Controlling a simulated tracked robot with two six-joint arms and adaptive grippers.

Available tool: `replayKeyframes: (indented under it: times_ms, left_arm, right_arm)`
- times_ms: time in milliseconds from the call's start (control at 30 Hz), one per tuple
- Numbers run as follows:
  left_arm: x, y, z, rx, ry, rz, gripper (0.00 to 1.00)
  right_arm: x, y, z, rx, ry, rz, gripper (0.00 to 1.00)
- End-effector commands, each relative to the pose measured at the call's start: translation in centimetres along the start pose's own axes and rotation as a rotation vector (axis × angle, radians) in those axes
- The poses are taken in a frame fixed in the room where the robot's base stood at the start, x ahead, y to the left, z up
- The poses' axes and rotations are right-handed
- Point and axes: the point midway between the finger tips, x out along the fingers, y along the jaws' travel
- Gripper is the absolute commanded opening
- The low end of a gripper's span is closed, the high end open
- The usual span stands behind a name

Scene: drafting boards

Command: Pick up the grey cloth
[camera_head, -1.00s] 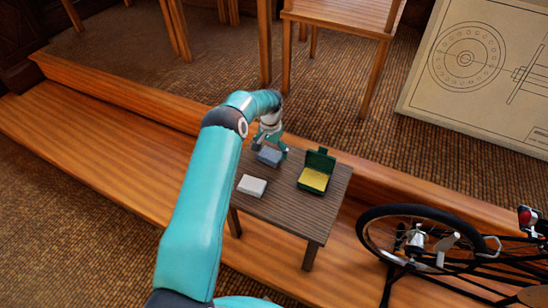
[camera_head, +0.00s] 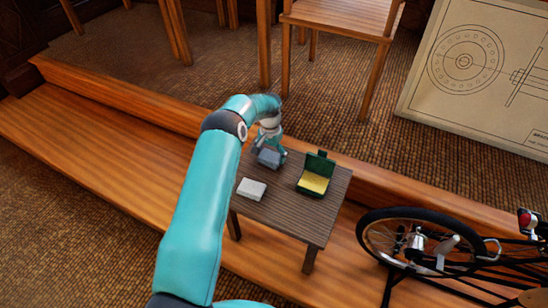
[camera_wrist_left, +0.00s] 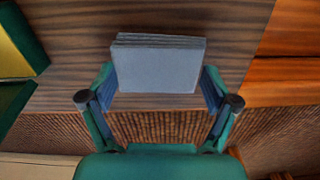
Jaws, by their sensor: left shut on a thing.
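The grey cloth (camera_head: 269,158) is a folded, layered block with a blue-grey tint at the back left of the small dark wooden table (camera_head: 285,215). My left gripper (camera_head: 270,149) is over it with a finger on either side. In the left wrist view the cloth (camera_wrist_left: 157,68) sits between the two fingers of my left gripper (camera_wrist_left: 158,85), which are shut on its sides. I cannot tell whether its underside touches the table. My right gripper is not in view.
A paler folded block (camera_head: 252,189) lies at the table's front left. An open green box with yellow inside (camera_head: 314,182) stands to the right. A bicycle wheel (camera_head: 412,245) is right of the table, and a wooden chair (camera_head: 340,18) stands behind.

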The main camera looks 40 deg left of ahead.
Motion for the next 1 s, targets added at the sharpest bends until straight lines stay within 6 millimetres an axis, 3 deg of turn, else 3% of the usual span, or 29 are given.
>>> replayKeyframes:
  times_ms: [267, 700, 1000]
  left_arm:
    - [-4.1, 0.0, -0.1, 0.0, 0.004, -0.002, 0.58]
    - [-15.7, 0.0, -0.1, 0.0, 0.003, -0.001, 0.58]
    - [-19.1, 0.0, -0.1, -0.001, 0.0, -0.001, 0.58]
  right_arm:
    - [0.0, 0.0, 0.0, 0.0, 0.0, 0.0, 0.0]
    - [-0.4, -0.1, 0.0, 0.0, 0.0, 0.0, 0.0]
    - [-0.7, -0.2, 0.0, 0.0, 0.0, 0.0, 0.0]
